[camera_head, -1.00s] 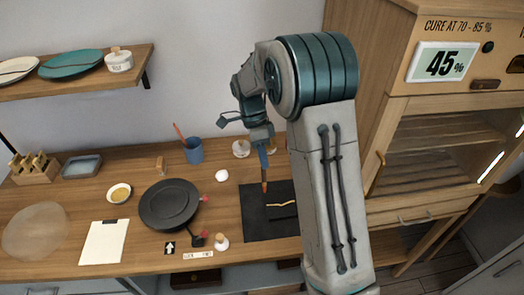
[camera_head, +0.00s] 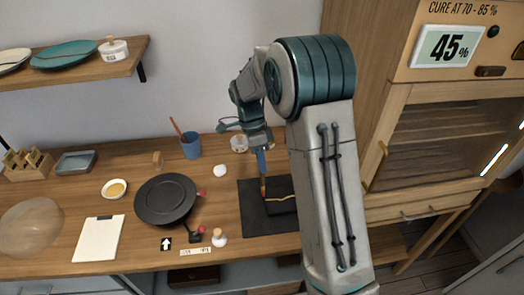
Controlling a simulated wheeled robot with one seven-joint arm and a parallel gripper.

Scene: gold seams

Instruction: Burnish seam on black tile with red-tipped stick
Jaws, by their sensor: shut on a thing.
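The black tile (camera_head: 283,206) lies on a dark mat (camera_head: 254,222) at the right of the bench, with a gold seam (camera_head: 281,198) across it. My gripper (camera_head: 262,152) is shut on a slim blue stick (camera_head: 261,162) with an orange-red lower end (camera_head: 263,188). The stick points down, its tip at or just above the left end of the seam; I cannot tell whether it touches. My arm hides the right side of the mat.
A black round plate (camera_head: 166,199) on a stand, a small bottle (camera_head: 219,238) and a white round item (camera_head: 220,170) are left of the mat. A blue cup (camera_head: 190,146) stands behind. A wooden cabinet (camera_head: 410,100) reading 45% is at right.

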